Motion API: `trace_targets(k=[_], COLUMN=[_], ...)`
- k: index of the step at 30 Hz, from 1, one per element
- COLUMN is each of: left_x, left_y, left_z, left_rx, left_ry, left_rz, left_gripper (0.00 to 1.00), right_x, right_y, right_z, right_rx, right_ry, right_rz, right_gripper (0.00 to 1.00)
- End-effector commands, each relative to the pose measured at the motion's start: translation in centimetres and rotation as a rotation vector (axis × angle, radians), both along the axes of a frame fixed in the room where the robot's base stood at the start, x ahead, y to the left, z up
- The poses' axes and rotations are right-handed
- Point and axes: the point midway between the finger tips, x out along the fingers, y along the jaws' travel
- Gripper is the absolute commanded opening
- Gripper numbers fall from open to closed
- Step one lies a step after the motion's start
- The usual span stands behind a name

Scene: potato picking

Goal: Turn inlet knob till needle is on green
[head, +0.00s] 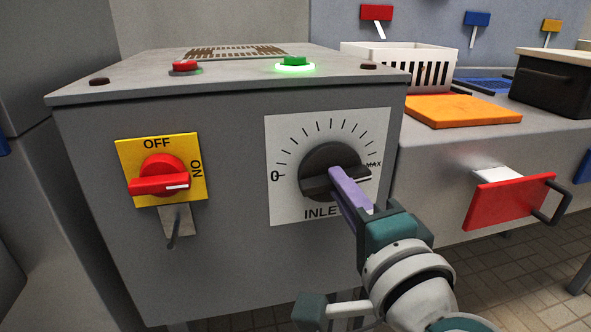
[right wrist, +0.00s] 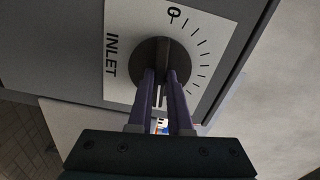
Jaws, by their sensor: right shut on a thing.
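The black inlet knob (head: 325,158) sits on a white dial plate (head: 287,140) on the front of the grey machine, with tick marks from 0 to MAX. It also shows in the right wrist view (right wrist: 157,46). My right gripper (head: 340,178) is at the knob, its purple fingers shut on the knob's raised grip bar, one on each side in the right wrist view (right wrist: 162,78). The bar lies nearly level, its right end toward MAX. The fingers hide part of the bar and the INLET label. No gauge needle or green zone is in view. My left gripper is not in view.
A red rotary switch (head: 158,176) on a yellow plate has its white mark toward ON. A green button (head: 295,62) glows on top, near a red button (head: 186,66). To the right are an orange board (head: 462,110), a white basket (head: 375,55) and a red-fronted drawer (head: 508,201).

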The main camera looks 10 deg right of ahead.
Motion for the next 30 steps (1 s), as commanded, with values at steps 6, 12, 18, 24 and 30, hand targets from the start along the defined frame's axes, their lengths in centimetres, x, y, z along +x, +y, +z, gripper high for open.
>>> trace_targets(k=[6,12,18,24,30], left_x=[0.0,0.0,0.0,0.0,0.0], left_y=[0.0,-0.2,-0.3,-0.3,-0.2], left_z=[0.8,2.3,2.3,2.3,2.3], left_rx=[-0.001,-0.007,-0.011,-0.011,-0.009], left_ry=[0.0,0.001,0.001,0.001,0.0], left_rz=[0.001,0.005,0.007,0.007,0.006], left_gripper=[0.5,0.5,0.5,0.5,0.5], right_x=[0.0,0.0,0.0,0.0,0.0], right_y=[0.0,0.0,0.0,0.0,0.0], right_z=[0.3,0.3,0.0,0.0,0.0], right_rx=[-0.079,-0.354,-0.424,-0.421,-0.419], right_ry=[-0.002,-0.009,-0.015,-0.015,-0.014], right_rz=[-0.001,-0.001,0.0,0.0,0.0], right_gripper=[0.0,0.0,0.0,0.22,0.44])
